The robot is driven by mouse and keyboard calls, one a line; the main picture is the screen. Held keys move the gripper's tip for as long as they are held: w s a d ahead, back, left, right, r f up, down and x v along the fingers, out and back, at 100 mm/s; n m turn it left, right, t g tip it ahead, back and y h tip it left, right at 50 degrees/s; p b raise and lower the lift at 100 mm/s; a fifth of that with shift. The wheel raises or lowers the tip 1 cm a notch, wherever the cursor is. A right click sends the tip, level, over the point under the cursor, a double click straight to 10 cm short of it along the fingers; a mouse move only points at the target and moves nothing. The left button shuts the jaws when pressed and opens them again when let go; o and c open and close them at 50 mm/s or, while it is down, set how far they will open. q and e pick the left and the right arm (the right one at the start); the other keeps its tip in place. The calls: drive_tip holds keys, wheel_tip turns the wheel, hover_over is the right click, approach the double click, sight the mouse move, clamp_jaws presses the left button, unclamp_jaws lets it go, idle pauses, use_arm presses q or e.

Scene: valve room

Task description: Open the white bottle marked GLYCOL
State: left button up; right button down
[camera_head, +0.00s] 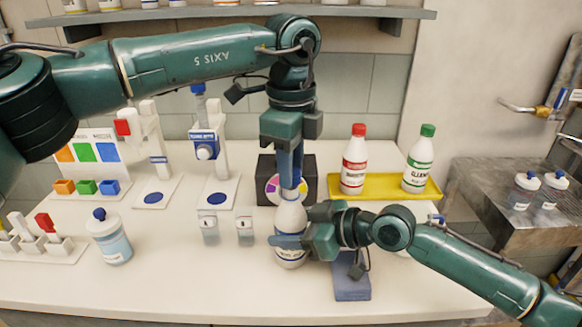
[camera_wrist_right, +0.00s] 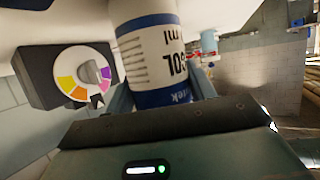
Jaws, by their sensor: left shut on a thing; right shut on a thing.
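A white bottle (camera_head: 291,217) with a blue-banded label stands upright near the middle of the bench. Its body also shows in the right wrist view (camera_wrist_right: 150,50); I cannot read GLYCOL on it. My left gripper (camera_head: 290,184) points straight down from above and is shut on the bottle's top, hiding the cap. My right gripper (camera_head: 289,243) comes in from the right and is shut around the lower body. In the right wrist view its fingers (camera_wrist_right: 165,92) lie on either side of the bottle.
A yellow tray (camera_head: 381,196) behind right holds a red-capped bottle (camera_head: 354,160) and a green-capped bottle (camera_head: 419,158). A black dial box (camera_wrist_right: 35,75) stands behind. Small jars (camera_head: 209,229) and a blue-capped bottle (camera_head: 110,240) stand left. A blue pad (camera_head: 352,284) lies in front right.

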use_arm(q)
drive_tip(key=shift+r, duration=2)
use_arm(e)
drive_tip(key=shift+c, duration=2.2)
unclamp_jaws()
drive_tip(key=shift+d, duration=0.1)
use_arm(q)
wheel_tip(320, 180, down, 2)
drive_tip(key=shift+f+b, duration=0.15)
drive_tip(key=shift+b, duration=0.95)
use_arm(e)
drive_tip(key=v, duration=1.1)
drive_tip(key=shift+s+d, duration=0.1)
drive_tip(key=shift+s+d+r, duration=0.15)
drive_tip(key=shift+s+d, duration=0.05)
drive_tip(key=shift+d, duration=0.1)
